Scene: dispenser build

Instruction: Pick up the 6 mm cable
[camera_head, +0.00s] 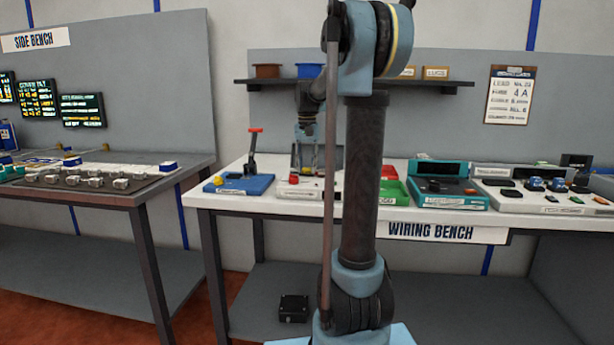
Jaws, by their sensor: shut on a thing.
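My gripper (304,154) is over the wiring bench (198,199), left of my arm's upright link. It points down at the white station with red parts (308,188). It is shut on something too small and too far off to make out. I cannot make out the 6 mm cable by its look in this view. My own arm hides the middle of the bench and part of what lies there.
A blue base with a red-handled lever (240,184) stands left of my gripper. A green tray (393,192), a teal device (446,184) and a white panel with knobs (540,197) stand to the right. A shelf (440,84) runs behind. The side bench (150,190) is at left.

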